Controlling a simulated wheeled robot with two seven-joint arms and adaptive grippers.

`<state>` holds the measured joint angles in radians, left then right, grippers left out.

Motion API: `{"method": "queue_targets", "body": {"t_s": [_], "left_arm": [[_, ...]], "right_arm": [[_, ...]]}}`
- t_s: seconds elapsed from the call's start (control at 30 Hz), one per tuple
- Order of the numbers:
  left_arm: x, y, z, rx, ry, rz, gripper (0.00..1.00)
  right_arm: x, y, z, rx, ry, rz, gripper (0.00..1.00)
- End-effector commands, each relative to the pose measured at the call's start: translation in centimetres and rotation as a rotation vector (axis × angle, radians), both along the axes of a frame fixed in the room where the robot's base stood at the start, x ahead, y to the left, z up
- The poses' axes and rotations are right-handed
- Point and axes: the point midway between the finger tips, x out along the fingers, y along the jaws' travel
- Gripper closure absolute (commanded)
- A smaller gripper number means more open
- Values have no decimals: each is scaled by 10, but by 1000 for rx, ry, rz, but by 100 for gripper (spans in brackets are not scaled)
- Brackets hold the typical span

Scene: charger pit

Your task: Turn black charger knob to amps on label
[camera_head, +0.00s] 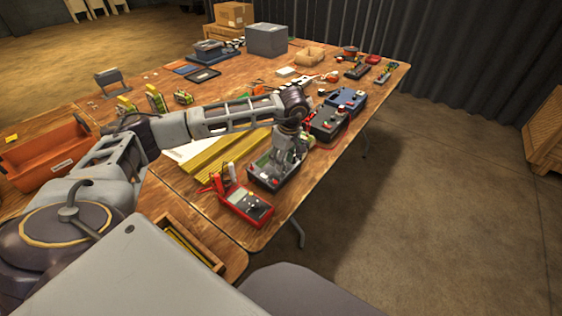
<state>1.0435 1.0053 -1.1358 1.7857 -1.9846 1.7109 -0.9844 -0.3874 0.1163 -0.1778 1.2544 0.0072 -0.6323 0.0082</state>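My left gripper (284,163) points down over a dark charger-like box with a green panel (262,178) near the table's right edge. Its fingers hide part of that box's top. Whether they touch a knob, and whether they are open or shut, is too small to tell. Another dark charger box (326,124) with red details stands beyond it, to the right. I cannot tell which box is the black charger of the task. No knob setting or label can be read. My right gripper is not in view.
A red charger (248,206) stands close in front of the gripper, and a blue one (347,99) farther back. Yellow bars (208,168) lie left of the gripper. The wooden table (325,163) is crowded; its right edge is close. Open floor (430,230) lies beyond.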

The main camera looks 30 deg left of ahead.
Motion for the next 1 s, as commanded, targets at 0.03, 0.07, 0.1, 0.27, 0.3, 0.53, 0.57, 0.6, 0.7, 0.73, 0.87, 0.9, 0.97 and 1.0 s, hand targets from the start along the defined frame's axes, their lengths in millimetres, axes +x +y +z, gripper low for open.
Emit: {"method": "queue_targets", "body": {"t_s": [0.03,0.07,0.1,0.27,0.3,0.53,0.57,0.6,0.7,0.73,0.87,0.9,0.97,1.0], "left_arm": [[1,-1,7,0,-3,-1,59],[1,-2,10,0,-3,-1,59],[0,-3,15,0,-3,-1,59],[0,-7,39,0,-3,-1,59],[0,-8,44,0,-4,-1,59],[0,-14,77,0,-3,-1,59],[0,-14,81,0,-3,0,59],[-1,-15,85,0,-2,1,59],[-1,-16,93,0,-1,0,59],[-1,-17,95,0,-1,0,59],[-1,-17,100,1,0,0,59],[-1,-17,101,1,0,0,59],[-1,-17,101,1,0,0,59],[-1,-17,101,1,0,0,59]], "right_arm": [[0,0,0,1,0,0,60],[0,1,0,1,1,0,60],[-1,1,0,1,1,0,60],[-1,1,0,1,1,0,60],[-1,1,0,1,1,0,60],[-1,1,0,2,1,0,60],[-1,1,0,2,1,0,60],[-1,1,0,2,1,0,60],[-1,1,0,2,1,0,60],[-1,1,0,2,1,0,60],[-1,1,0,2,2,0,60],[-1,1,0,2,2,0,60],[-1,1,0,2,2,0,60],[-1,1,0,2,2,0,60]]}}
